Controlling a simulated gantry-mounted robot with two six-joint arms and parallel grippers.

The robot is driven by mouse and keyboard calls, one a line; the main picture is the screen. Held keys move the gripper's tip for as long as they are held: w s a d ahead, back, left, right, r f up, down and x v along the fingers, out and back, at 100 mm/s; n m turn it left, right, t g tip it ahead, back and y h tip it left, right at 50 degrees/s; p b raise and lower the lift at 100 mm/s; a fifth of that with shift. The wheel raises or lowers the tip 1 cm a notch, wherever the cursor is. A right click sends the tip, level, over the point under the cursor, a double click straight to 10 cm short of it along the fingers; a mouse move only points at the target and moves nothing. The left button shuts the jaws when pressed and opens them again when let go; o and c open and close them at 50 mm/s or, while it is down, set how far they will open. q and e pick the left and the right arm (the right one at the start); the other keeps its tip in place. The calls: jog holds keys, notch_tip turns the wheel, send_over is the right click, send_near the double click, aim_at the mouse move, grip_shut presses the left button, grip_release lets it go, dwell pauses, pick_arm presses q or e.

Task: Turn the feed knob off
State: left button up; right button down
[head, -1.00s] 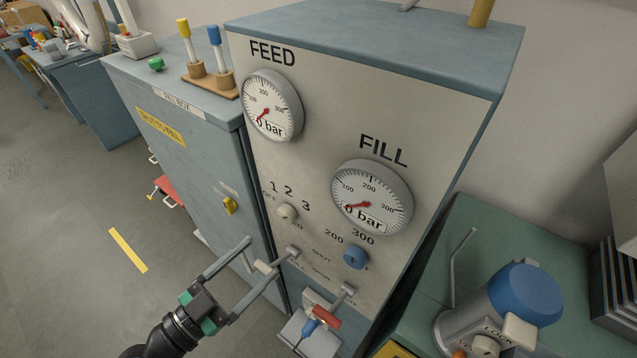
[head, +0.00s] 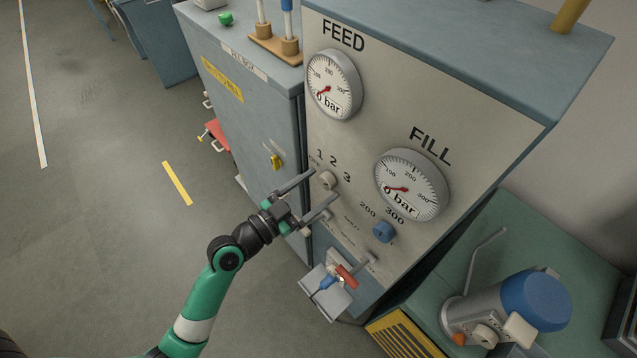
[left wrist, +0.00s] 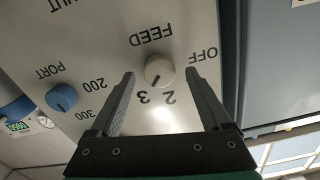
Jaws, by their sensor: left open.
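The feed knob (head: 327,180) is a small cream knob on the panel below the FEED gauge (head: 333,84). In the left wrist view the knob (left wrist: 160,70) sits under upside-down FEED lettering, with OFF to the right and 2 and 3 below. Its dark pointer mark points down-left, roughly toward the 3; the 1 is hidden. My left gripper (head: 323,186) is open, its fingertips on either side of the knob in the left wrist view (left wrist: 160,74), with a gap on both sides. I cannot tell how far the tips are from the panel.
The FEED and FILL (head: 411,186) gauges both read 0 bar. A blue port knob (head: 383,231) is to the right.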

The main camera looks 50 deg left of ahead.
pick_arm(q)
jog(key=shift+w, duration=0.4)
grip_shut()
